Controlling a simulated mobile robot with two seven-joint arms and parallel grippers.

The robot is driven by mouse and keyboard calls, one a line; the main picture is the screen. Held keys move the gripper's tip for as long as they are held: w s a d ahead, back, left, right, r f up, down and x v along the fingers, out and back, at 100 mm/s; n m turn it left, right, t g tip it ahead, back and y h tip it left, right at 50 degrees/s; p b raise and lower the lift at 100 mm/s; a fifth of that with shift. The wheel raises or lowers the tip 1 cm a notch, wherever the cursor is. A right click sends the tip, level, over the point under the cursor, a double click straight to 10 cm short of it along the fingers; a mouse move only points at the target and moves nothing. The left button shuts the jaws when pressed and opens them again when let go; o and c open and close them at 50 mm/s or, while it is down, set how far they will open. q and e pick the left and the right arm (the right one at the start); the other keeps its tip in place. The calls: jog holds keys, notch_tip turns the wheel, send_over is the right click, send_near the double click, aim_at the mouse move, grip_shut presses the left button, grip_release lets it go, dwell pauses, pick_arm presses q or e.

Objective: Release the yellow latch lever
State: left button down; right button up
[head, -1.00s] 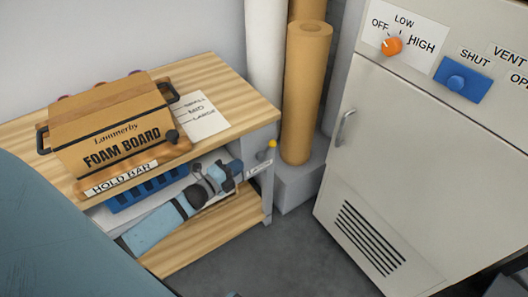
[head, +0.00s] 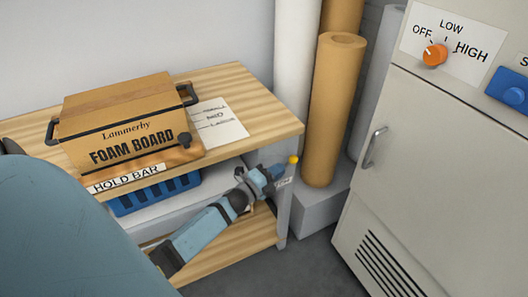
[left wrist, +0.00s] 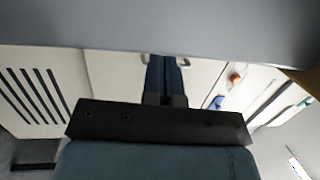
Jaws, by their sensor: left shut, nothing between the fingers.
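The yellow latch lever (head: 293,159) shows as a small yellow knob at the right end of the wooden bench, above a small white label. My left gripper (head: 276,172) is just left of and slightly below the knob in the head view. Its fingers are shut with nothing between them. I cannot tell whether the fingertips touch the lever. The lever's stem is mostly hidden. In the left wrist view the shut blue fingers (left wrist: 165,78) point toward the pale cabinet, and the lever cannot be made out. My right gripper is not in view.
A foam board box (head: 120,125) stands on the bench (head: 245,95) beside a printed card (head: 217,122). A blue crate (head: 155,195) sits beneath the top. Tall rolls (head: 333,110) stand behind the bench end. A cabinet (head: 420,150) is at right, with floor between.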

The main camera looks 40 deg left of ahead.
pick_arm(q)
jog(key=shift+x, duration=1)
jog(key=shift+w, duration=0.35)
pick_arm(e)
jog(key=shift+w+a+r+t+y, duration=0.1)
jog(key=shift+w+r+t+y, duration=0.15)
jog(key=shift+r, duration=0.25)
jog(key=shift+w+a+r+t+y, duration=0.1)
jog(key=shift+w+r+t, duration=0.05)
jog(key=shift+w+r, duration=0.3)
pick_arm(q)
jog(key=shift+r, duration=0.1)
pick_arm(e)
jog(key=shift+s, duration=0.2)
